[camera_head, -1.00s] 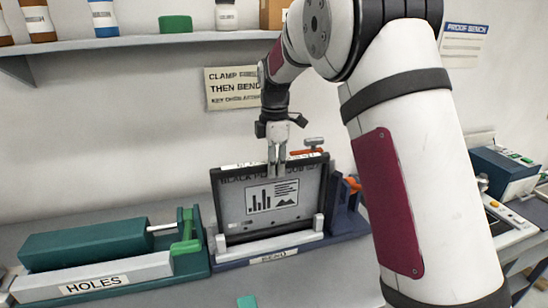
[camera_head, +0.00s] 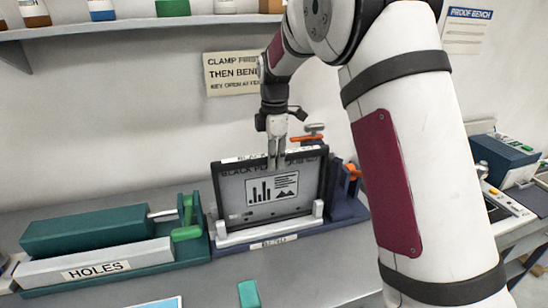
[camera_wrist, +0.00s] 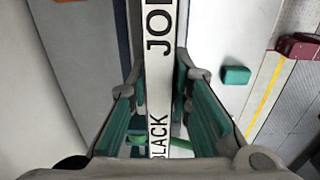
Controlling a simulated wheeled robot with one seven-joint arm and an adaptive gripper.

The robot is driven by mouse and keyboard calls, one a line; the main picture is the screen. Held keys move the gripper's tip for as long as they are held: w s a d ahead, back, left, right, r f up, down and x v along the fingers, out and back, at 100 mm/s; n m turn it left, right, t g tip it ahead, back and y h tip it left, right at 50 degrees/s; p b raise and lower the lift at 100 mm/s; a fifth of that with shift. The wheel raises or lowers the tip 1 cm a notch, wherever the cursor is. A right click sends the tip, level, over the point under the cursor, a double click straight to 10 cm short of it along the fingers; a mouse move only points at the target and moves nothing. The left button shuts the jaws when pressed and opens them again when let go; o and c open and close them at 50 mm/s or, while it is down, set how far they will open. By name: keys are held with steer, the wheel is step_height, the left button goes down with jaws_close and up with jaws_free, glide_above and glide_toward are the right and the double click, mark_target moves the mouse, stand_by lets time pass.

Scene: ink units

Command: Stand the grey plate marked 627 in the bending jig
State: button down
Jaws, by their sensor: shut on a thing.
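The grey plate (camera_head: 235,192) has a dark frame and a printed chart on its face. It stands upright in the bending jig (camera_head: 272,244), behind the jig's white front bar. My gripper (camera_head: 276,164) is shut on the plate's top edge near the middle. In the wrist view the plate's white label strip (camera_wrist: 157,75) runs between the fingers and reads "BLACK" and part of "JO"; the number 627 cannot be read. The plate's lower edge is hidden by the front bar, so I cannot tell whether it rests on the jig's bottom.
A green unit marked HOLES (camera_head: 95,268) stands left of the jig. A small green block (camera_head: 249,294) lies on the bench in front. A red-handled clamp (camera_head: 308,138) is behind the plate's top right. A shelf (camera_head: 130,30) runs above.

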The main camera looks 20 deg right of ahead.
steer(key=shift+f, duration=0.2)
steer(key=c, duration=1.4)
jaws_free()
steer(key=shift+o, duration=0.2)
step_height(320, 180, up, 12)
steer(key=shift+s, duration=0.15)
steer(key=shift+r+b, duration=0.45)
steer(key=shift+r, duration=2)
